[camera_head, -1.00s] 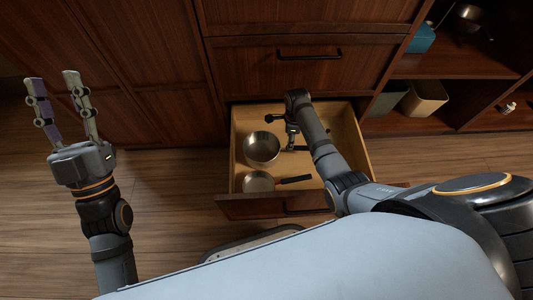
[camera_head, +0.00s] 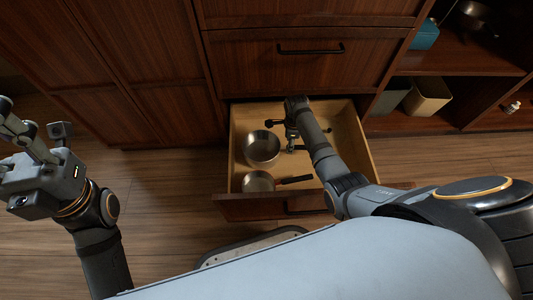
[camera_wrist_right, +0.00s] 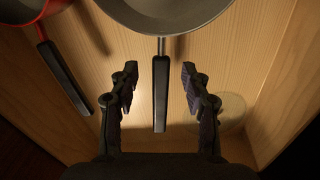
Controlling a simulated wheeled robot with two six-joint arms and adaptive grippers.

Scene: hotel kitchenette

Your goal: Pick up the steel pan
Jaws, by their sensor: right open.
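The steel pan (camera_head: 262,147) sits in the open drawer, its grey bowl toward the back left in the head view. In the right wrist view its bowl (camera_wrist_right: 165,12) is cut off by the top edge. Its black handle (camera_wrist_right: 160,95) points down between my right fingers. My right gripper (camera_wrist_right: 157,80) is open, with a gap on both sides of the handle. In the head view my right gripper (camera_head: 290,136) is over the drawer, partly hidden by its own arm. My left gripper (camera_head: 32,122) is open and empty at the left edge, away from the drawer.
A red-sided pan (camera_head: 258,181) with a black handle lies beside the steel pan, nearer the drawer front; it also shows in the right wrist view (camera_wrist_right: 30,12). The wooden drawer (camera_head: 352,140) has free floor at its right. Open shelves (camera_head: 455,63) stand at the right.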

